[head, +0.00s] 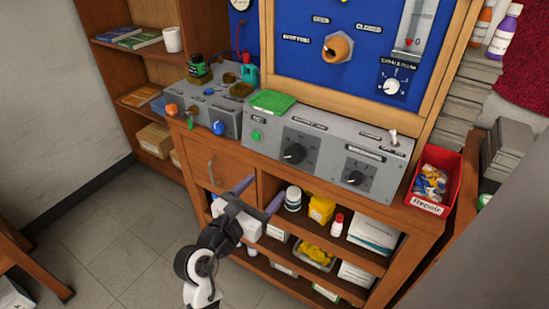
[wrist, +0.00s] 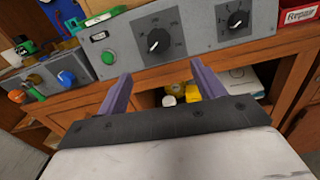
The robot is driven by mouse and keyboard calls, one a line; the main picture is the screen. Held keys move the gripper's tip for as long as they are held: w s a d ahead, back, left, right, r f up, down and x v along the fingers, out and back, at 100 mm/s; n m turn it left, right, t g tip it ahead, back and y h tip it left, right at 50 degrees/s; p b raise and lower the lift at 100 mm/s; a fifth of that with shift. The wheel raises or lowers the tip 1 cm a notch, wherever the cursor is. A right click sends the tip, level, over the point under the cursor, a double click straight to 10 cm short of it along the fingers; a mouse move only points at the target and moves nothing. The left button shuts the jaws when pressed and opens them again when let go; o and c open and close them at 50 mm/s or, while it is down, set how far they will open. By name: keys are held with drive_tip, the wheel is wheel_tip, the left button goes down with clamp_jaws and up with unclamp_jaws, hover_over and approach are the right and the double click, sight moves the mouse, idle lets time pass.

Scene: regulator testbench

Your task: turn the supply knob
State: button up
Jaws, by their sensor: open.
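A grey control box (head: 325,165) on the wooden bench carries a larger black knob (head: 293,153) and a smaller black knob (head: 354,178), each on a dark dial plate. The larger knob (wrist: 158,41) shows ahead in the wrist view, with the smaller knob (wrist: 238,19) to its right. The labels are too small to read, so I cannot tell which knob is the supply knob. My gripper (head: 263,190) is open and empty, in front of and below the box, apart from both knobs. Its purple fingers (wrist: 160,72) point toward the bench.
A green button (head: 257,136), a green tray (head: 272,102) and a toggle switch (head: 393,137) are on the box. An orange knob (head: 338,47) and a white dial (head: 391,87) are on the blue board. A red Repair bin (head: 434,182) stands right. Shelves with bottles lie below.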

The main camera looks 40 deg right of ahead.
sight(291, 158)
drive_tip(key=p+x, duration=0.1)
drive_tip(key=x, duration=0.4)
drive_tip(key=p+x, duration=0.1)
drive_tip(key=x, duration=0.5)
drive_tip(key=shift+w+d+r, duration=0.1)
drive_tip(key=shift+d+r, duration=0.1)
drive_tip(key=shift+p+x, duration=0.3)
drive_tip(key=shift+x, duration=0.5)
drive_tip(key=shift+f, duration=0.1)
drive_tip(key=c, duration=1)
